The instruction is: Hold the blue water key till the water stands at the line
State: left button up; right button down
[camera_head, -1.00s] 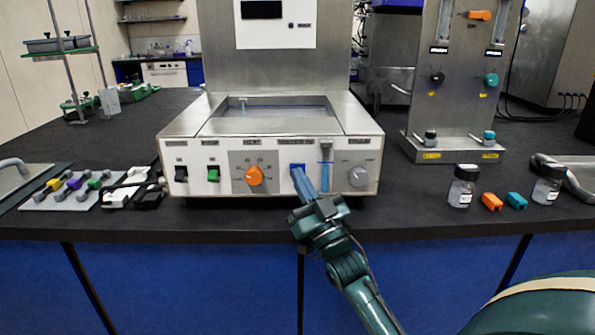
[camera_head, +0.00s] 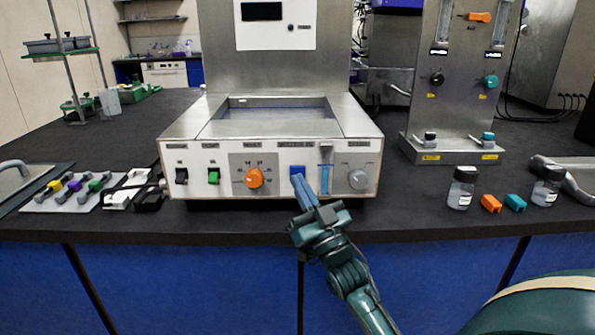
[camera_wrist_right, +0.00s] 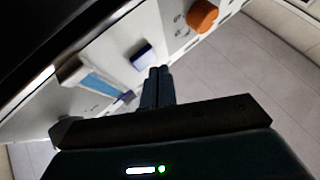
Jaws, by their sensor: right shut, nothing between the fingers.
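The blue water key (camera_head: 297,171) is on the front panel of the steel and white bath unit (camera_head: 225,151). It also shows in the right wrist view (camera_wrist_right: 142,57). My right gripper (camera_head: 301,182) is shut and empty, its fingertips just in front of and below the key. In the wrist view the fingertips (camera_wrist_right: 159,72) are beside the key, and I cannot tell if they touch it. A blue level window (camera_head: 325,179) is right of the key; its line is too small to read. It shows pale blue in the wrist view (camera_wrist_right: 98,84). My left gripper is out of view.
An orange dial (camera_head: 254,178), a green switch (camera_head: 213,176) and a grey knob (camera_head: 358,179) share the panel. Coloured clamps (camera_head: 75,186) lie left.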

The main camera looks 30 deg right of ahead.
jog(key=shift+s, duration=0.1)
jog(key=s+a, duration=0.1)
jog(key=s+p, duration=0.1)
jog(key=s+a+p, duration=0.1)
jog(key=s, duration=0.1)
jog(key=shift+s+a, duration=0.1)
jog(key=shift+a, duration=0.25)
jog(key=shift+r, duration=0.1)
dwell(2.5)
